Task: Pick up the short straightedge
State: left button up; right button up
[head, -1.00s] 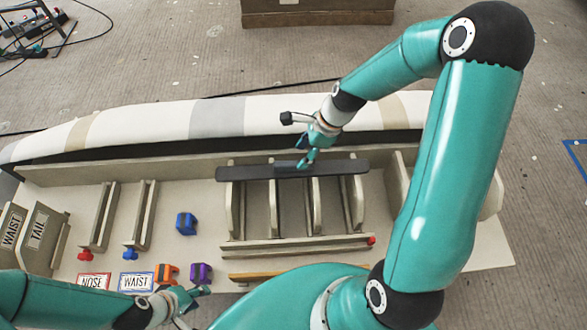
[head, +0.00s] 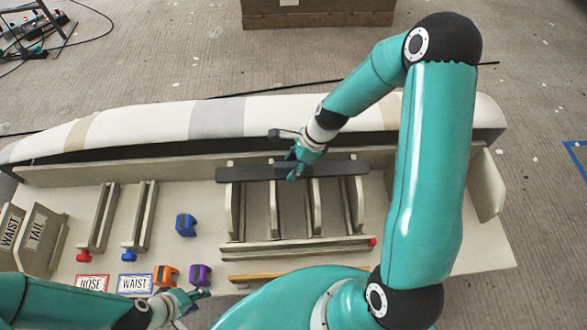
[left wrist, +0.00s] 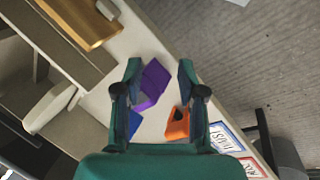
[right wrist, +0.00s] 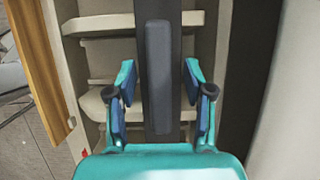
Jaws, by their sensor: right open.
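A dark straightedge (head: 245,173) with a raised grip lies across the slatted rack near the back of the bench. It also fills the middle of the right wrist view (right wrist: 158,70). My right gripper (head: 293,172) is at the bar, left of its right half. In the right wrist view my open fingers (right wrist: 160,76) stand on either side of the raised grip, with gaps showing on both sides. My left gripper (head: 192,294) is low at the front edge. In the left wrist view it is open (left wrist: 160,72) and empty above the purple block (left wrist: 154,84).
A yellow-brown wooden bar (head: 256,277) lies at the front of the rack (head: 270,243), partly behind my arm. Blue (head: 186,224), orange (head: 166,274) and purple blocks sit on the left. A long striped mould (head: 220,118) runs behind the bench.

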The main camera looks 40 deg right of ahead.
jog(key=shift+f, duration=0.25)
dwell(0.4)
jog(key=c, duration=0.9)
grip_shut()
jog(key=shift+r, duration=0.1)
